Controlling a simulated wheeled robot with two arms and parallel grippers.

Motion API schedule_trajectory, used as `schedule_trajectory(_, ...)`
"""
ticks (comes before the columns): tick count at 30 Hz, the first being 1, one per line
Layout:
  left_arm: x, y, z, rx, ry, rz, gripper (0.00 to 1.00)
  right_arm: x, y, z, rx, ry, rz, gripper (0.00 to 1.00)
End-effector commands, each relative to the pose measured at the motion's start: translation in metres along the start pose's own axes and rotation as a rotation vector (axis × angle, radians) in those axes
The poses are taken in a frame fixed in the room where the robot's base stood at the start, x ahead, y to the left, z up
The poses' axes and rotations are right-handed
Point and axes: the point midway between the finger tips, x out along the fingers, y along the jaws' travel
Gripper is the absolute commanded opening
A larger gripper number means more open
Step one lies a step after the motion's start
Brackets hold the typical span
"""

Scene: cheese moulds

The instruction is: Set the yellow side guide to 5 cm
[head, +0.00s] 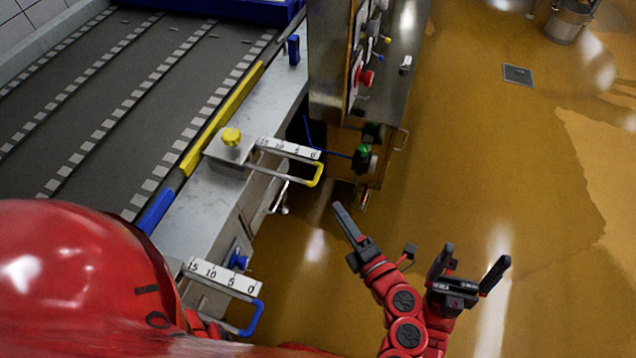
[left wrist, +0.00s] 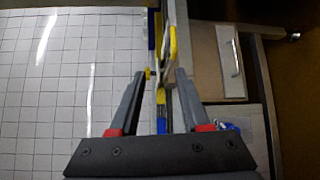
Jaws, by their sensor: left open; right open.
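The yellow side guide (head: 222,118) is a long bar along the near edge of the dark conveyor. Its yellow knob (head: 231,137) sits on a grey block. Its yellow U-shaped handle (head: 317,176) sticks out to the right, its end just past the 0 end of the white scale (head: 290,148); I cannot tell the exact reading. My left gripper (head: 377,236) is open and empty, below and right of the handle. In the left wrist view, yellow parts (left wrist: 173,46) appear ahead between its open fingers (left wrist: 160,100). My right gripper (head: 474,266) is open and empty over the floor.
A blue guide (head: 156,209) with its blue handle (head: 256,318) and scale (head: 222,277) lies nearer me. A metal control cabinet (head: 333,55) with buttons, including a red one (head: 366,77), stands behind the yellow handle.

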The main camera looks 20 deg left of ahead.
Motion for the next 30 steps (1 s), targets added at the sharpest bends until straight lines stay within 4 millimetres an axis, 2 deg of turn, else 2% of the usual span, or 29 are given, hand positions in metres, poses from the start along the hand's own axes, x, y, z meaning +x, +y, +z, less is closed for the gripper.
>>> schedule_trajectory(1, -0.008, -0.013, 0.006, -0.014, -0.02, -0.043, 0.47, -0.006, 0.0, 0.001, 0.0, 0.0, 0.0, 0.91)
schedule_trajectory(3, -0.012, -0.019, 0.009, -0.022, -0.032, -0.073, 0.47, -0.006, 0.0, 0.001, 0.0, 0.0, 0.0, 0.91)
schedule_trajectory(7, 0.001, -0.021, 0.01, -0.023, -0.031, -0.079, 0.47, -0.007, 0.0, 0.001, 0.0, 0.0, 0.0, 0.91)
schedule_trajectory(11, 0.027, -0.023, 0.01, -0.023, -0.029, -0.075, 0.47, -0.01, -0.001, 0.002, 0.0, 0.0, 0.0, 0.91)
schedule_trajectory(21, 0.109, -0.027, 0.012, -0.023, -0.027, -0.072, 0.47, -0.017, -0.001, 0.003, 0.0, 0.001, 0.0, 0.91)
schedule_trajectory(25, 0.134, -0.029, 0.013, -0.021, -0.028, -0.072, 0.47, -0.019, -0.001, 0.003, 0.0, 0.001, 0.0, 0.91)
schedule_trajectory(30, 0.153, -0.03, 0.014, -0.021, -0.03, -0.073, 0.47, -0.019, -0.001, 0.003, 0.0, 0.001, 0.0, 0.91)
